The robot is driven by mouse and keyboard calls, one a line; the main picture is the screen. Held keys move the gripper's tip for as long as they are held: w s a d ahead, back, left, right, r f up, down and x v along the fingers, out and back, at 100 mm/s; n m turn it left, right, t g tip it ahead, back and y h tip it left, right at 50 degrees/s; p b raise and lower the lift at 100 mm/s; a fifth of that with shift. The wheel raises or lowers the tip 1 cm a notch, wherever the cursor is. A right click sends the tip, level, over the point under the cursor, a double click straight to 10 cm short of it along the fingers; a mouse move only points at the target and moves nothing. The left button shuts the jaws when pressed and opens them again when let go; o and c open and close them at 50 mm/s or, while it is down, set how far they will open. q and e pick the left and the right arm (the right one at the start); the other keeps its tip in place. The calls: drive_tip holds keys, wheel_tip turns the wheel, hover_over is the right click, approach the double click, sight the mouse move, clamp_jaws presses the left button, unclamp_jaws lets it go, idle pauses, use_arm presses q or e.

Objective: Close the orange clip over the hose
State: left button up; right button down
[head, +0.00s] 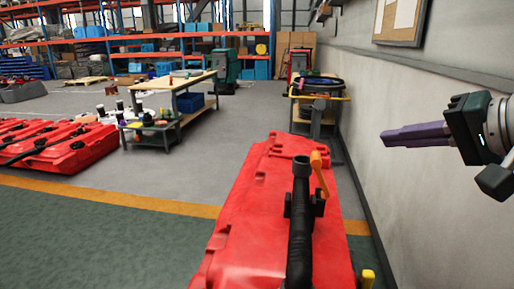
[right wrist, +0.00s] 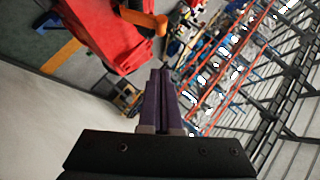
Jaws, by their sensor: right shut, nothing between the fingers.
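The orange clip (head: 318,173) stands up beside the black hose (head: 300,225), on its right, in the head view. The hose lies along the top of the red tank (head: 258,190). The clip's lower end is at a dark bracket around the hose. My right gripper (head: 384,138) is to the right of the clip, apart from it, with its purple fingers together and empty, pointing left. In the right wrist view the orange clip (right wrist: 143,20) shows beyond the fingertips (right wrist: 161,72), up and to the left. My left gripper is not in view.
A grey wall (head: 405,90) runs along the right side, close to my right gripper. A yellow piece (head: 367,278) sticks up at the tank's right edge. A workbench (head: 185,92), a cart (head: 318,95) and more red tanks (head: 55,145) stand farther back. Floor left of the tank is clear.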

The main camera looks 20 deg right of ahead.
sight(320, 177)
drive_tip(key=w+a+f, duration=0.3)
drive_tip(key=w+f, duration=0.3)
drive_tip(key=w, duration=0.3)
drive_tip(key=shift+w+a, duration=0.3)
drive_tip(key=shift+a, duration=0.05)
drive_tip(key=shift+f, duration=0.1)
